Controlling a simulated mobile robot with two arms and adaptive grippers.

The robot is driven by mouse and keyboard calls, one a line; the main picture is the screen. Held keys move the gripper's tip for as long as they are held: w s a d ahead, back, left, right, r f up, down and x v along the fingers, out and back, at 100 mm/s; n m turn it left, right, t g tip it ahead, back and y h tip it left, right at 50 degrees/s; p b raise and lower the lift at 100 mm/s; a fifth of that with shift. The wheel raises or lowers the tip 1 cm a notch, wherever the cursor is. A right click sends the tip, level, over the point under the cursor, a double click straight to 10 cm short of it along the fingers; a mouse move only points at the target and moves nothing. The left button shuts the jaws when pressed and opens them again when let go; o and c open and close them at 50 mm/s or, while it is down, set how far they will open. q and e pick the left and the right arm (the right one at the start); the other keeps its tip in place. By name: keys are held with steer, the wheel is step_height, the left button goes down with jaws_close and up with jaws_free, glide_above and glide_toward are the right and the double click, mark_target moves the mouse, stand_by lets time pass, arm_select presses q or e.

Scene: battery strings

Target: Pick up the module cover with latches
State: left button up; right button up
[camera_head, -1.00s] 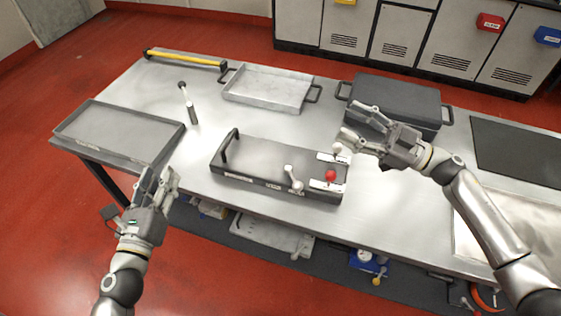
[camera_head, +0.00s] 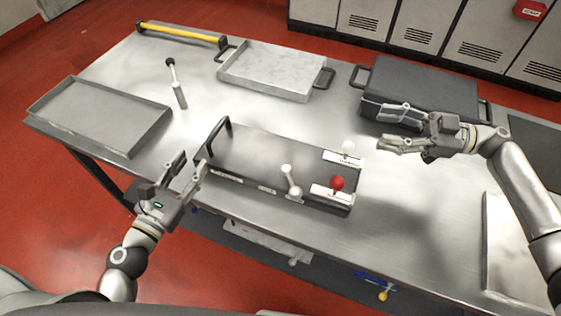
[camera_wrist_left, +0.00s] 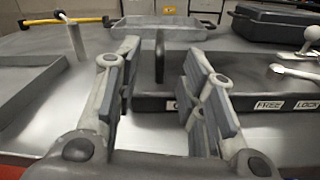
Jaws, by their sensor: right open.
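The module cover (camera_head: 265,155) is a long dark grey block lying flat on the steel table. It has an upright black handle at its left end (camera_head: 214,138), a white lever (camera_head: 290,182) on its front edge, and white-knobbed and red-knobbed latches (camera_head: 338,185) at its right end. My left gripper (camera_head: 191,162) is open and empty beside the cover's front left corner. In the left wrist view the handle (camera_wrist_left: 159,62) shows between the open fingers (camera_wrist_left: 148,85), beyond them. FREE and LOCK labels (camera_wrist_left: 270,105) show on the front face. My right gripper (camera_head: 384,126) is open and empty, right of the latches.
A shallow grey tray (camera_head: 60,88) lies at the left. A light metal tray (camera_head: 228,72) and a dark lidded case (camera_head: 425,80) stand behind. A hammer-like tool (camera_head: 177,85) stands behind the cover, and a yellow bar (camera_head: 180,34) lies at the back left.

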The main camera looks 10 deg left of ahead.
arm_select(q)
steer(key=shift+w+d+f, duration=0.1)
steer(key=shift+w+f, duration=0.35)
arm_select(e)
steer(key=w+f, duration=0.1)
arm_select(q)
steer(key=shift+s+r, duration=0.2)
steer(key=shift+s, duration=0.1)
steer(key=x, duration=0.5)
steer(key=shift+w, duration=0.25)
arm_select(e)
glide_toward(348, 147)
steer(key=shift+w+a+f, duration=0.3)
steer(key=shift+a, duration=0.25)
steer(key=shift+w+a+f, duration=0.3)
steer(key=shift+a+f, duration=0.05)
steer(key=shift+a, duration=0.2)
arm_select(q)
steer(key=x, duration=0.5)
steer(key=shift+w+f, duration=0.1)
steer(key=shift+w, duration=0.1)
arm_select(e)
steer(key=a, duration=0.7)
steer(key=shift+w+a, duration=0.1)
steer(key=shift+a, duration=0.15)
arm_select(q)
jaws_close()
arm_select(e)
steer(key=c, duration=0.9)
jaws_close()
